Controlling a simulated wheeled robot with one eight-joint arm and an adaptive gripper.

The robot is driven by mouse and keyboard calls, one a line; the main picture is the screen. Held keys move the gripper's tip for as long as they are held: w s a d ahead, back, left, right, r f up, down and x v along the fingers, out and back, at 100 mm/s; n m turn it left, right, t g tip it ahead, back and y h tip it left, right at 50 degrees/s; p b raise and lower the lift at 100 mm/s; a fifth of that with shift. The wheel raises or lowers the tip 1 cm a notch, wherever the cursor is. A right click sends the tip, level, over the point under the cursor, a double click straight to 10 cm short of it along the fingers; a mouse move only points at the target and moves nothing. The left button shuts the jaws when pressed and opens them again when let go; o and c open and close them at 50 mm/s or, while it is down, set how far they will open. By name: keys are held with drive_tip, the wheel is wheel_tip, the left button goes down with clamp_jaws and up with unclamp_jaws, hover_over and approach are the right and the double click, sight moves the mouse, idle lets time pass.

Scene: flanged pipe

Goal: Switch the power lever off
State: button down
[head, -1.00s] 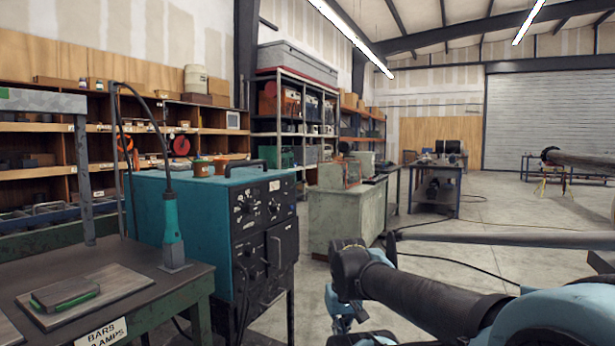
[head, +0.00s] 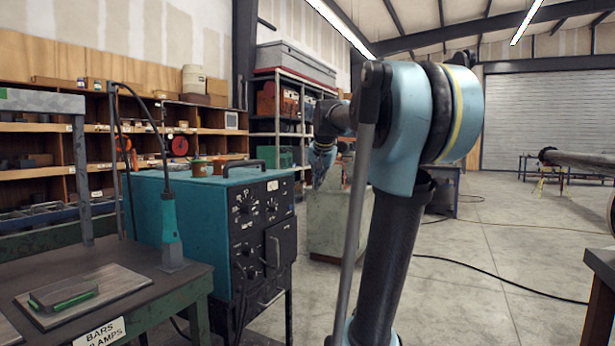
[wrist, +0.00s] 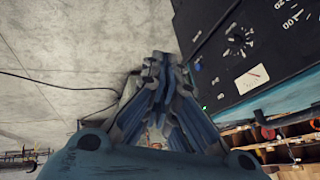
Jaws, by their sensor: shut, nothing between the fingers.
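The teal machine (head: 200,200) stands left of centre in the head view, with a black front panel (head: 262,250) bearing knobs, a small meter and handle-like parts. One upright handle-like part (head: 276,253) is on the lower panel; I cannot tell whether it is the power lever. The wrist view shows the panel (wrist: 205,25) at the upper right, with a dial knob (wrist: 238,42) and a white meter (wrist: 247,79). My gripper (wrist: 158,60) is shut and empty, apart from the panel, left of the dial. In the head view my gripper is partly hidden near the shelving.
A dark workbench (head: 120,285) with a plate and a labelled front stands at the left. A green-grey cabinet (head: 335,225) is behind my arm. A dark table edge (head: 603,275) is at the right. The concrete floor (head: 490,255) is mostly open, with cables lying across it.

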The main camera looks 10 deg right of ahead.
drive_tip(key=w+d+r+m+t, duration=0.1)
drive_tip(key=w+r+m+t, duration=0.1)
drive_tip(key=w+r, duration=0.9)
drive_tip(key=w, duration=0.3)
drive_tip(key=shift+w+r+m, duration=0.35)
drive_tip(key=shift+m, duration=0.05)
drive_tip(key=shift+d, duration=0.1)
drive_tip(key=s+a+f+x, duration=0.1)
drive_tip(key=a+x, duration=0.1)
drive_tip(key=x, duration=1.1)
drive_tip(key=shift+s, duration=0.3)
drive_tip(key=shift+d+f, duration=0.15)
